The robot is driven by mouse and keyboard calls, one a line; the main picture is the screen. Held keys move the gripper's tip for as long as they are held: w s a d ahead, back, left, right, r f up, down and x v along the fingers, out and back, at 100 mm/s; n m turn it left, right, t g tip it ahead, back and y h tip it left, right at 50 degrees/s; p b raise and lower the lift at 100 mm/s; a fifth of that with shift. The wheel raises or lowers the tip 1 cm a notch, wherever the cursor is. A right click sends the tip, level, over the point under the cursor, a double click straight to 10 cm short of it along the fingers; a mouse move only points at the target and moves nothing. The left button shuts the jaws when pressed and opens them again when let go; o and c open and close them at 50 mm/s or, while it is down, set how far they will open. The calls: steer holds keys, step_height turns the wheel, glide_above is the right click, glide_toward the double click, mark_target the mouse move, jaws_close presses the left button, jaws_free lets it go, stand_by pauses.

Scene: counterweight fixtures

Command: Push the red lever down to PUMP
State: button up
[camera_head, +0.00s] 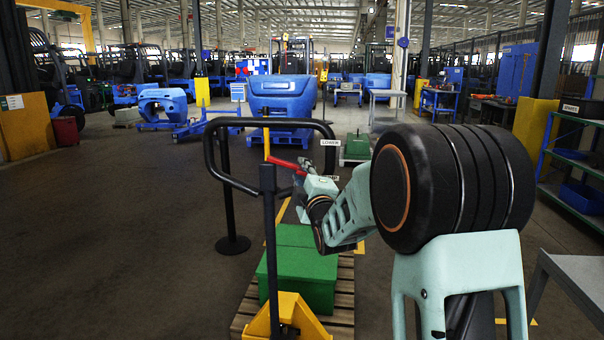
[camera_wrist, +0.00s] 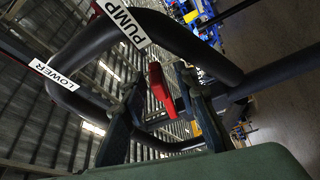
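The red lever (camera_head: 285,163) sits inside the black loop handle (camera_head: 212,150) of a pallet truck and slopes slightly down to the right in the head view. My gripper (camera_head: 303,180) is at the lever's right end. In the wrist view the red lever (camera_wrist: 160,88) shows between the two fingers of my gripper (camera_wrist: 158,100), with gaps on both sides. The fingers are apart; contact with the lever cannot be told. The PUMP label (camera_wrist: 127,22) and the LOWER label (camera_wrist: 54,74) are on the loop. In the head view the LOWER label (camera_head: 331,142) is at the loop's right side.
Green blocks (camera_head: 298,276) lie on a wooden pallet (camera_head: 343,302) below the handle. The yellow truck base (camera_head: 290,318) is in front. The floor at left is open. A grey table (camera_head: 575,275) is at right.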

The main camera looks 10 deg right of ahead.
steer(key=shift+s, duration=0.15)
steer(key=s+f, duration=0.1)
steer(key=s, duration=1)
steer(key=shift+s+d+f, duration=0.2)
steer(key=shift+s+d, duration=0.1)
steer(key=shift+d, duration=0.05)
